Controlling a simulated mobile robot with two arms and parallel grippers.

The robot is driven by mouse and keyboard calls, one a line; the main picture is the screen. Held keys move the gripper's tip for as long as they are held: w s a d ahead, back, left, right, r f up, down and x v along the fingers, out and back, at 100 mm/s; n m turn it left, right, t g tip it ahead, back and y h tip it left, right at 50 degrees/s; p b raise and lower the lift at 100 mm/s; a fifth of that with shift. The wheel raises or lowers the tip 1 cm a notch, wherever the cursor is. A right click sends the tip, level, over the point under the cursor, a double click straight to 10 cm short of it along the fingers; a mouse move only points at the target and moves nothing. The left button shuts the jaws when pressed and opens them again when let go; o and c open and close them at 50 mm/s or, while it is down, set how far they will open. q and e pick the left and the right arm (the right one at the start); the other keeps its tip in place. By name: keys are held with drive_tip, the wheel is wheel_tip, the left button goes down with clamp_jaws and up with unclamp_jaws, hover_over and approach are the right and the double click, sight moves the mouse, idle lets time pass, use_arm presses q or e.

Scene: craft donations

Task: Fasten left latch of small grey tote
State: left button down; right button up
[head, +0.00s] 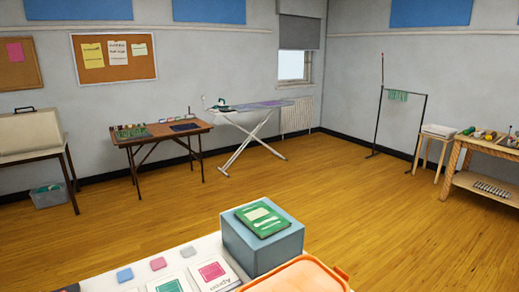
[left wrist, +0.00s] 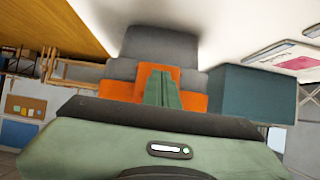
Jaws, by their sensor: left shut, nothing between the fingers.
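I cannot make out a small grey tote with a latch for certain in either view. My left gripper (left wrist: 161,78) shows in the left wrist view, with its fingers together and nothing between them. It does not show in the head view. A plain grey shape (left wrist: 160,42) lies beyond the fingertips; I cannot tell what it is. My right gripper is in neither view.
A blue-grey box (head: 252,252) with a green book (head: 263,219) on top stands on the near white table (head: 112,275), beside an orange-rimmed container (head: 300,278) and cards. A grey bin (head: 50,198) sits on the floor far left. The middle floor is clear.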

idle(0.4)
use_arm(q)
drive_tip(key=shift+w+d+r, duration=0.15)
drive_tip(key=shift+w+d, duration=0.25)
drive_tip(key=shift+d, duration=0.15)
drive_tip(key=shift+w+d+r, duration=0.1)
drive_tip(key=shift+w+d, duration=0.25)
drive_tip(key=shift+d, duration=0.2)
drive_tip(key=f+p+v, duration=0.1)
drive_tip(key=v, duration=0.6)
drive_tip(key=shift+s+a+r, duration=0.25)
drive_tip(key=shift+s+a, duration=0.05)
drive_tip(key=shift+a, duration=0.15)
